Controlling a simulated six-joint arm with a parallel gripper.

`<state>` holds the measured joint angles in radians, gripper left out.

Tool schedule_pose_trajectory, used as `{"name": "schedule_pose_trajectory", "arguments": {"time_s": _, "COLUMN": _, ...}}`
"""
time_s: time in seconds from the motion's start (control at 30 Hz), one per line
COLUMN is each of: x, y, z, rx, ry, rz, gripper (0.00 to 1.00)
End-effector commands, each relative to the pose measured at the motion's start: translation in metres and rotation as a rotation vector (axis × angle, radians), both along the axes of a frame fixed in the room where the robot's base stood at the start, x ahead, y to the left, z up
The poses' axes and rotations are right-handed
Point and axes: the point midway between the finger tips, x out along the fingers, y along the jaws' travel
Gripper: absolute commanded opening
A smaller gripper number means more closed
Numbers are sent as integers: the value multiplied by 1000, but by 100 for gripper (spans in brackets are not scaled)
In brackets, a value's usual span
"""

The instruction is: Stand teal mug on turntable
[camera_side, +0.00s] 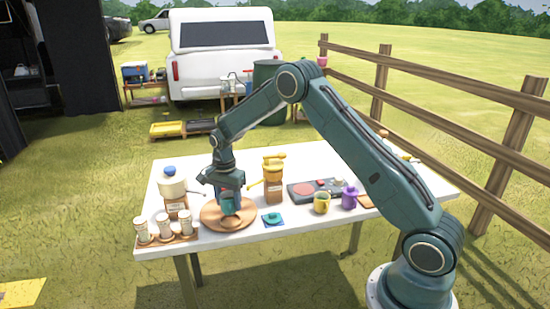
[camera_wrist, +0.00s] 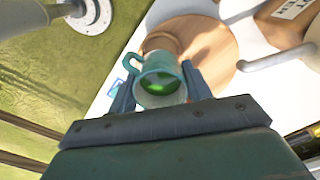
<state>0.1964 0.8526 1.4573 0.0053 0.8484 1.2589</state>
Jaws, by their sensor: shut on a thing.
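My gripper (camera_wrist: 160,92) is shut on the teal mug (camera_wrist: 150,74), with one finger on each side of it. In the wrist view I look into the mug's open top and see green inside; its handle points to the upper left. In the side view the mug (camera_side: 230,201) hangs upright below my gripper (camera_side: 229,193), over the round wooden turntable (camera_side: 210,218). The turntable also shows beyond the mug in the wrist view (camera_wrist: 218,45). I cannot tell whether the mug's base touches it.
A pot (camera_side: 172,187) on a wooden block and a rack of jars (camera_side: 165,238) stand left of the turntable. A yellow-topped grinder (camera_side: 273,183), a small teal item (camera_side: 272,218), a dark hob tray (camera_side: 305,191), a yellow mug (camera_side: 321,203) and a purple jug (camera_side: 349,199) are to its right.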

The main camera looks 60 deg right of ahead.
Motion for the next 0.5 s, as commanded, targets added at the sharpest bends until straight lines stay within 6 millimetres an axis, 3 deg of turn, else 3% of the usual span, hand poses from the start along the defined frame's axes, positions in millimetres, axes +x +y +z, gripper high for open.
{"name": "schedule_pose_trajectory", "arguments": {"time_s": 0.33, "x": -1, "y": 0, "z": -34, "rx": 1, "ry": 3, "rz": 0, "gripper": 22}}
{"name": "schedule_pose_trajectory", "arguments": {"time_s": 0.5, "x": 0, "y": 0, "z": -42, "rx": 0, "ry": 0, "rz": 0, "gripper": 22}}
